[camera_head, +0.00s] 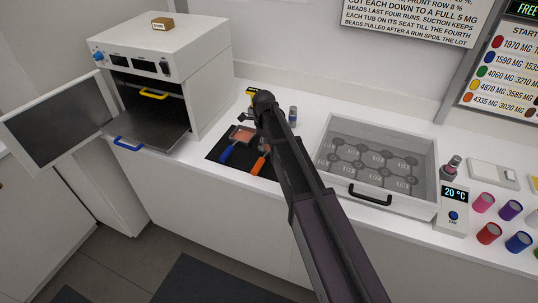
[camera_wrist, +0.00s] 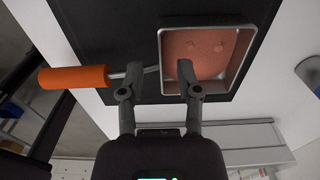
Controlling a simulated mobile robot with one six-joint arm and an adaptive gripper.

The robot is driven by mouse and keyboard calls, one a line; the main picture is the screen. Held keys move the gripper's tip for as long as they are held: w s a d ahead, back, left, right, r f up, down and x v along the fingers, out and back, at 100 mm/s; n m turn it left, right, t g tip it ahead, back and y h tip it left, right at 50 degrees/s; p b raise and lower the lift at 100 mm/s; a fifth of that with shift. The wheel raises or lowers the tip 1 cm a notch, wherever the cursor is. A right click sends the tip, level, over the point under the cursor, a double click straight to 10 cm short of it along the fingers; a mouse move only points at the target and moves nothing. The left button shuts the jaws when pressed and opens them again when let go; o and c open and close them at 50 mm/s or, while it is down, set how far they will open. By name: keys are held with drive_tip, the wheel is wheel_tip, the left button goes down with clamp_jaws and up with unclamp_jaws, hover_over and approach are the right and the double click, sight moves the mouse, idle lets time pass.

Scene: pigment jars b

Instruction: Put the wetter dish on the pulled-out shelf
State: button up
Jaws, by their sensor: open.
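Two handled dishes lie on a black mat (camera_head: 216,153). The blue-handled dish (camera_head: 243,133) holds a pinkish fill. The orange-handled dish shows its handle (camera_head: 261,162) in the head view, with its pan mostly behind my arm. In the wrist view, its square metal pan (camera_wrist: 248,62) holds a pink fill with small dimples. My gripper (camera_wrist: 160,82) is open above it, one finger over the handle's rod and the other over the pan's near left part. Contact is unclear. The pulled-out shelf (camera_head: 165,132) is empty, with a blue handle (camera_head: 130,144). I cannot tell which dish is wetter.
The white oven (camera_head: 205,60) stands open, its door (camera_head: 55,112) swung left. A yellow handle (camera_head: 153,95) shows inside, above the pulled-out shelf. Several coloured jars (camera_head: 488,233) stand further right.

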drive_tip(key=shift+f+b, duration=1.45)
drive_tip(key=shift+f, duration=0.3)
clamp_jaws()
